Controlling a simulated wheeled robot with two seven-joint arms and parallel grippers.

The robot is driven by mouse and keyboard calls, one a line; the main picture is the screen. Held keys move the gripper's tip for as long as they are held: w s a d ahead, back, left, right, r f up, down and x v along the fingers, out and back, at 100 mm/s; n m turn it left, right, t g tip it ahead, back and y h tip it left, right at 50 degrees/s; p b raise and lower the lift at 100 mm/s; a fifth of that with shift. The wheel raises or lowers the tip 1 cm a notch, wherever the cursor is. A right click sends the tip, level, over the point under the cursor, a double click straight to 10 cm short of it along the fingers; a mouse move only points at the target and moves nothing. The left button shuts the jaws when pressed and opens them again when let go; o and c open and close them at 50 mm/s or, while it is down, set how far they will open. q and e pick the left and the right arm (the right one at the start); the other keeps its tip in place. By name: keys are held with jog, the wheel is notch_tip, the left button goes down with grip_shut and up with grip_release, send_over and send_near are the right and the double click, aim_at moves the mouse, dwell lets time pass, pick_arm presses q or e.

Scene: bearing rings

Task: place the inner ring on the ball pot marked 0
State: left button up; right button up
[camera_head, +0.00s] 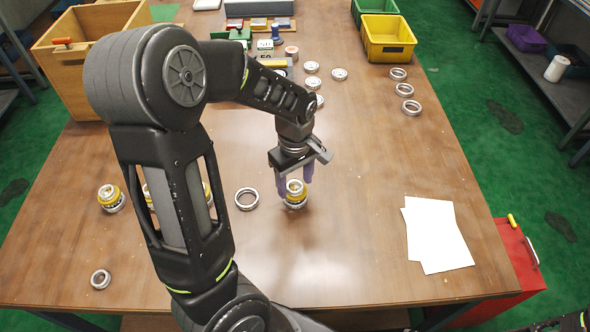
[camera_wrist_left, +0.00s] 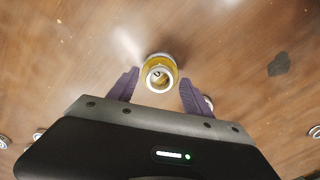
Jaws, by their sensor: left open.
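My left gripper (camera_head: 295,186) points down with its two purple fingers apart, one on each side of a yellow-banded pot (camera_head: 296,200). In the left wrist view the pot (camera_wrist_left: 160,60) lies between the open fingers (camera_wrist_left: 158,80), with a gap visible on both sides. A silver ring (camera_wrist_left: 159,77) shows at the pot's top; I cannot tell whether it is loose or part of the pot. Another such pot (camera_head: 111,199) stands at the left, and more are partly hidden behind my left arm. The pots' numbers are unreadable. My right gripper is not in view.
A larger ring (camera_head: 247,198) lies left of the gripper, and another ring (camera_head: 101,279) at the front left. Several rings lie toward the back. White sheets (camera_head: 436,234) lie at the right, a yellow bin (camera_head: 388,40) at the back. The front middle is clear.

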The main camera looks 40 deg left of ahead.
pick_arm(q)
notch_tip(320, 180, up, 12)
dwell(0.5)
dwell(0.7)
